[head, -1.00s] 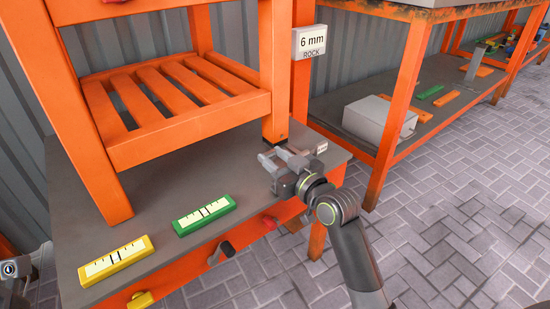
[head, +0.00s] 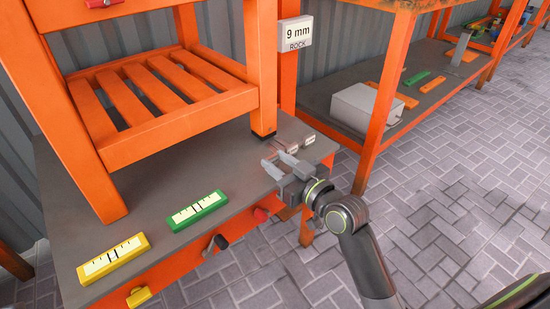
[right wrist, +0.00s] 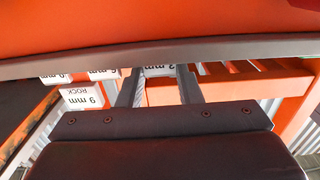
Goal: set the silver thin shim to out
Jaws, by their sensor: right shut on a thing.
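My right gripper (head: 281,165) is at the table's front right corner, just in front of the orange frame's leg foot (head: 263,133). It is shut on the silver thin shim, which is mostly hidden in the head view. In the right wrist view, the shim's white label (right wrist: 158,71) shows between the two fingers (right wrist: 157,88). Two other small silver pieces with pale labels (head: 287,148) (head: 308,140) lie on the table behind the gripper. A sign (head: 296,34) on the post reads 9 mm ROCK. My left gripper is not in view.
A yellow gauge (head: 113,259) and a green gauge (head: 197,210) lie on the grey tabletop (head: 160,190). Red, black and yellow knobs sit along the front edge. An orange slatted frame (head: 160,100) stands on the table. A grey box (head: 362,112) is on a shelf behind.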

